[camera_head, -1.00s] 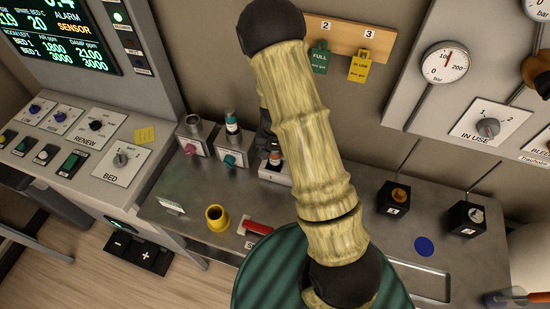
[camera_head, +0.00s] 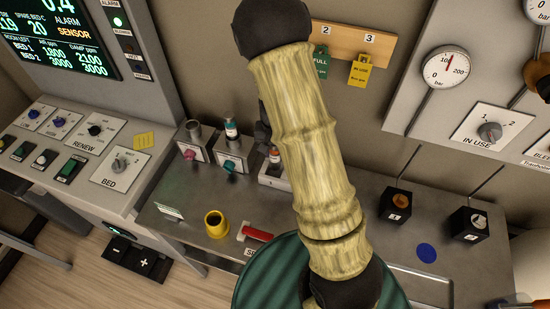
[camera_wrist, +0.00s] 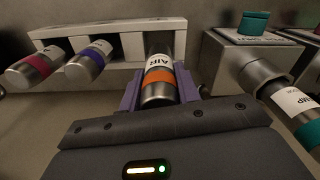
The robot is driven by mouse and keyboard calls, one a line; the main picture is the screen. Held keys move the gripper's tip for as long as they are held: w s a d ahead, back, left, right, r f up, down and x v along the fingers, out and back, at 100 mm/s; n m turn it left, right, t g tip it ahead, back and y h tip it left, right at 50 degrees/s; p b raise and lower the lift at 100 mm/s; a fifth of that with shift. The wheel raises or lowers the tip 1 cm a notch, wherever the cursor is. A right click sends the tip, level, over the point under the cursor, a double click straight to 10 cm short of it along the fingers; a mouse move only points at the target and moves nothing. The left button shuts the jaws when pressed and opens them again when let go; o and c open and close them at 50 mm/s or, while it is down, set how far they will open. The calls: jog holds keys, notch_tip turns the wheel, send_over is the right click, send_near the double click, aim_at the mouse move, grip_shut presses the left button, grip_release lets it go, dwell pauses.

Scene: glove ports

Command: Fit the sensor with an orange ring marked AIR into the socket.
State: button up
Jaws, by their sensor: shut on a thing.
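In the wrist view my gripper (camera_wrist: 160,97) has its purple fingers closed around the sensor with an orange ring marked AIR (camera_wrist: 158,62). The sensor's far end is at a white rack (camera_wrist: 120,45); I cannot tell whether it is still inside its slot. In the head view my forearm hides most of my gripper and the rack (camera_head: 270,177). A sensor top (camera_head: 274,156) shows beside the arm. An open, empty socket (camera_head: 193,128) stands on the block with a pink knob (camera_head: 190,155), left of the block with a teal knob (camera_head: 229,167).
A teal-ringed sensor (camera_head: 231,130) sits in the teal-knob block, close beside my gripper in the wrist view (camera_wrist: 297,105). Magenta (camera_wrist: 32,67) and blue (camera_wrist: 90,60) ringed sensors lie in the rack. A yellow cup (camera_head: 216,224) and red handle (camera_head: 257,234) are in front.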

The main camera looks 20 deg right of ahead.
notch_tip(320, 180, up, 5)
jog(key=shift+r+b, duration=0.15)
jog(key=shift+b, duration=0.15)
dwell(0.5)
